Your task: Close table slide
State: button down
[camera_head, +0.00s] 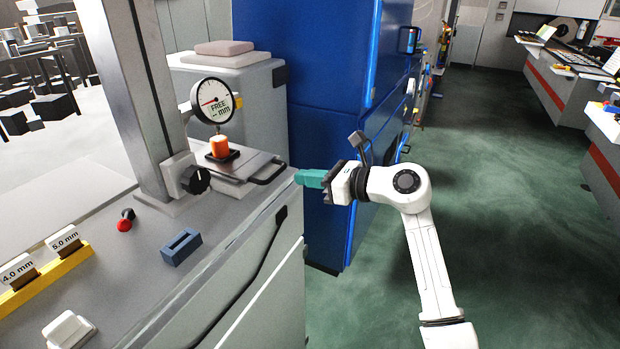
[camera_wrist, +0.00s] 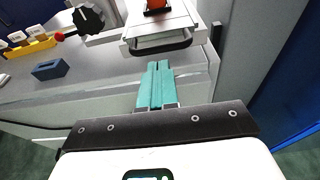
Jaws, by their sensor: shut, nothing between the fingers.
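The table slide (camera_head: 234,170) is a flat metal plate on the grey machine bench, with a dark bar handle (camera_head: 270,172) on its right side. It also shows in the wrist view (camera_wrist: 200,12), where the handle (camera_wrist: 160,46) faces my gripper. An orange cylinder (camera_head: 219,147) stands on the slide in a dark holder, below a round dial gauge (camera_head: 212,100). My gripper (camera_head: 300,178) has teal fingers, shut and empty, at the bench edge just right of the handle. In the wrist view the fingertips (camera_wrist: 158,64) are just short of the handle; contact cannot be told.
A black knob (camera_head: 195,180), a red-tipped knob (camera_head: 125,221), a blue slotted block (camera_head: 181,246) and a yellow rack with labelled blocks (camera_head: 45,278) are on the bench. A tall blue cabinet (camera_head: 322,90) stands behind. The green floor to the right is open.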

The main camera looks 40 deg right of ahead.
jog(key=b+v, duration=0.1)
jog(key=v, duration=0.8)
jog(key=shift+s+r+b, duration=0.15)
jog(key=shift+s+b, duration=0.15)
jog(key=shift+d, duration=0.15)
